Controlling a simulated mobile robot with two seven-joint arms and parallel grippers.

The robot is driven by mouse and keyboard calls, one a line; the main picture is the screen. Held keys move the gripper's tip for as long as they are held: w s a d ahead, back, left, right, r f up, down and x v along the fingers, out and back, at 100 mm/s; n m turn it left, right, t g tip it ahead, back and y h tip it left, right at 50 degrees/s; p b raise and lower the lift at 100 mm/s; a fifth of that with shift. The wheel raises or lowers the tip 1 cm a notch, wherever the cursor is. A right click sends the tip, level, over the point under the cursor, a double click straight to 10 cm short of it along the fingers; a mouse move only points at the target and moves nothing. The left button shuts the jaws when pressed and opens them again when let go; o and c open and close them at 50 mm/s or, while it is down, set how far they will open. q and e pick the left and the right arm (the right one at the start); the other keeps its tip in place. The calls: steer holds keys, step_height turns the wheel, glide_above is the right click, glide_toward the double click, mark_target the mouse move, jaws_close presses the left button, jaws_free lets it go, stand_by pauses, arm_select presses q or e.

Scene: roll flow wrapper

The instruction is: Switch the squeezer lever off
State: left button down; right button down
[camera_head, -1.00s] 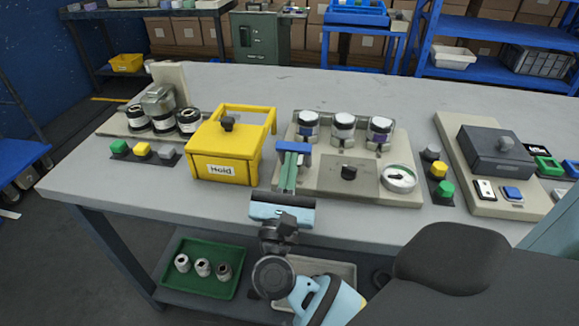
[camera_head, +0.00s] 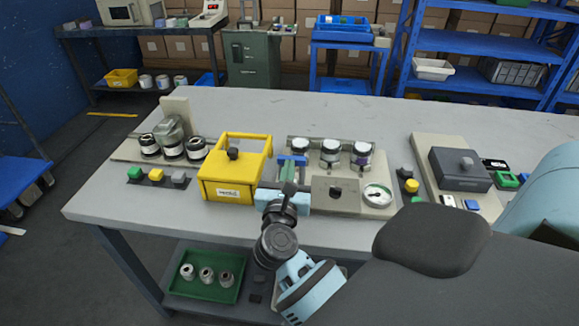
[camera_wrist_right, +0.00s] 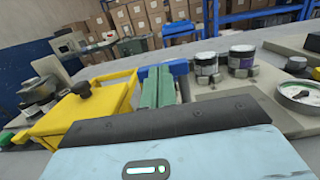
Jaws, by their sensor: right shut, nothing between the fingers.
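A blue bar (camera_head: 292,160), which looks like the squeezer lever, stands at the left end of the beige station (camera_head: 376,208). It also shows in the right wrist view (camera_wrist_right: 179,67). My right gripper (camera_head: 289,174) is shut and empty at the front left of this station, pointing at the blue bar. In the right wrist view its green fingers (camera_wrist_right: 158,72) lie side by side, their tips overlapping the bar's left part. I cannot tell whether they touch it. The lever's lower part is hidden behind the gripper. My left gripper is not in view.
A yellow box (camera_head: 228,193) stands close on the left. A dark-lidded machine (camera_head: 462,168) stands further right. The table behind is clear.

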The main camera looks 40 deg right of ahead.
steer(key=shift+r+x, duration=0.2)
steer(key=shift+x, duration=1.45)
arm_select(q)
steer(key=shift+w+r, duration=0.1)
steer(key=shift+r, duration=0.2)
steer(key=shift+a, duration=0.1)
arm_select(e)
steer(key=shift+d+r, duration=0.15)
